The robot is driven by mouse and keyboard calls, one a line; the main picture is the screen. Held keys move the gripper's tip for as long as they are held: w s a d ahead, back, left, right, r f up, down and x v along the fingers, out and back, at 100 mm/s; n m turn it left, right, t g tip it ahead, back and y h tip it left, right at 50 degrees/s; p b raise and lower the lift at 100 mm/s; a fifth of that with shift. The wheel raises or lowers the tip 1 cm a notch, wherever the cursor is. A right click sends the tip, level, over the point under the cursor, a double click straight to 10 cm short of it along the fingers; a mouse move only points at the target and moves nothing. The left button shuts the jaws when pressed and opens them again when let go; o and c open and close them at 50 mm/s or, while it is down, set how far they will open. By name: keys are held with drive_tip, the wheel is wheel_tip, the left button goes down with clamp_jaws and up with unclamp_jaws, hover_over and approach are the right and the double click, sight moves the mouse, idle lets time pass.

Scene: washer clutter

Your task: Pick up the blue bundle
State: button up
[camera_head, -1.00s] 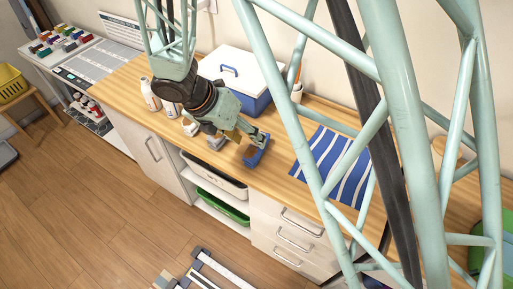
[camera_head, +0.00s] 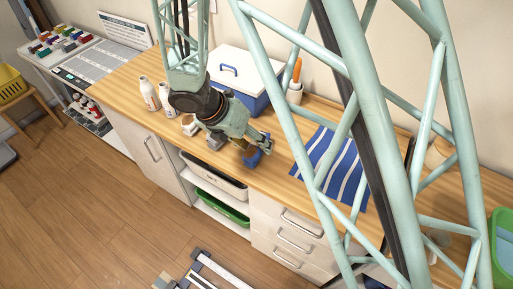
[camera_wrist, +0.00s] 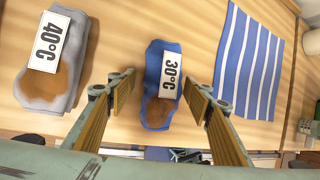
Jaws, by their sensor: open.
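The blue bundle (camera_wrist: 155,112) lies on the wooden counter with a white "30°C" label and a brown stain. In the head view the blue bundle (camera_head: 255,160) is partly hidden by my gripper (camera_head: 258,148). In the wrist view my gripper (camera_wrist: 160,95) is open, with one finger on each side of the bundle and a gap at both sides. Nothing is held. I cannot tell how high the fingertips are above the counter.
A grey bundle (camera_wrist: 58,62) labelled "40°C" lies left of the blue one. A blue-striped cloth (camera_wrist: 247,62) lies to its right. Behind stand a white and blue box (camera_head: 245,75) and a cup (camera_head: 294,93); white bottles (camera_head: 150,94) stand left.

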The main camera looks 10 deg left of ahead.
idle(0.5)
drive_tip(key=c, duration=1)
drive_tip(key=shift+r, duration=0.1)
drive_tip(key=shift+r+p, duration=0.45)
drive_tip(key=shift+r, duration=1.25)
drive_tip(key=s+d, duration=0.2)
drive_tip(key=s, duration=0.2)
drive_tip(key=s+d+r, duration=0.1)
drive_tip(key=s+d, duration=0.2)
drive_tip(key=s, duration=0.1)
drive_tip(key=s+d, duration=0.3)
drive_tip(key=s, duration=0.1)
drive_tip(key=shift+s+r+b, duration=0.2)
drive_tip(key=shift+s+b, duration=0.1)
drive_tip(key=shift+b, duration=0.1)
drive_tip(key=shift+s+d+r, duration=0.15)
drive_tip(key=shift+s, duration=0.4)
drive_tip(key=shift+w, duration=0.1)
